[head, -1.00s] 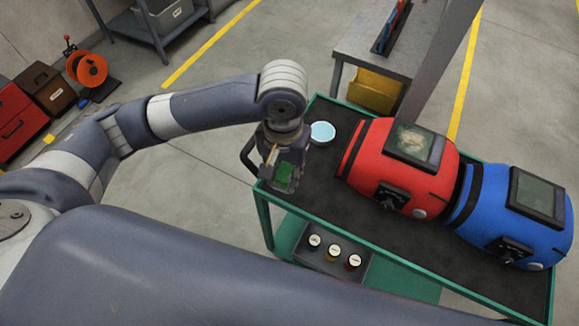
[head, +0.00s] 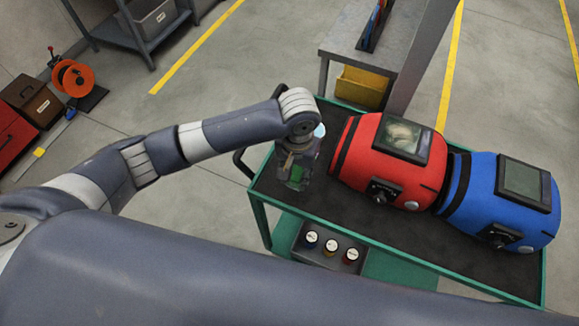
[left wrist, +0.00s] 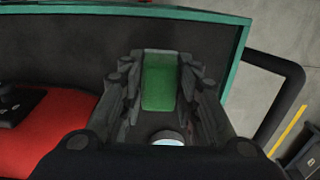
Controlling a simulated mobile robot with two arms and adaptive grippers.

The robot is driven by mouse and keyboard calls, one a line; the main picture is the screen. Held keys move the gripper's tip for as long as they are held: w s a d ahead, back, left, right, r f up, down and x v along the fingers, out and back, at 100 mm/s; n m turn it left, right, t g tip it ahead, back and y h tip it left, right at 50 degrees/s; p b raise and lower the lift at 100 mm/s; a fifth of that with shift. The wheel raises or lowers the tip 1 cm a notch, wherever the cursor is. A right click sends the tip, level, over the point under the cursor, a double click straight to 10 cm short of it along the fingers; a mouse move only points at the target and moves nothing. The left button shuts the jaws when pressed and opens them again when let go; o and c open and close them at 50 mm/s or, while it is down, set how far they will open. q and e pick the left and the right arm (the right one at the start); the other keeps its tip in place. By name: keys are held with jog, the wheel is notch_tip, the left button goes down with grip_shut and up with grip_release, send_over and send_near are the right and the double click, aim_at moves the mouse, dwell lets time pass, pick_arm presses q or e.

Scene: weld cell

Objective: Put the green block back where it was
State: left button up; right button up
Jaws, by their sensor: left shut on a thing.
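The green block (head: 296,174) is held between the fingers of my left gripper (head: 294,180), over the left end of the cart's dark top. In the left wrist view the block (left wrist: 159,82) sits upright in the picture between both fingers, with the dark top behind it. I cannot tell whether the block touches the top. My left gripper is shut on it. My right gripper is not in view.
The green-rimmed cart (head: 400,262) carries a red machine (head: 365,155) right of the gripper and a blue machine (head: 490,205) beyond. A lower tray (head: 300,247) holds small jars.

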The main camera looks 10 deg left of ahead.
pick_arm(q)
jog(key=shift+w+a+f, duration=0.1)
jog(key=shift+w+a, duration=0.8)
jog(key=shift+w, duration=0.15)
jog(key=shift+w+a+p, duration=0.3)
jog(key=shift+w+a, duration=0.1)
jog(key=shift+w, duration=0.05)
notch_tip(320, 180, down, 3)
jog(key=shift+s+d+r+p, duration=0.1)
jog(key=shift+s+d+p, duration=0.05)
jog(key=shift+p, duration=0.2)
jog(key=shift+f, duration=0.45)
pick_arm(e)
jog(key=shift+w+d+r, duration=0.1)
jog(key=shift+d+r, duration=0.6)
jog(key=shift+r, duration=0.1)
pick_arm(q)
jog(key=shift+f, duration=0.1)
jog(key=o, duration=1)
jog(key=shift+c, duration=0.2)
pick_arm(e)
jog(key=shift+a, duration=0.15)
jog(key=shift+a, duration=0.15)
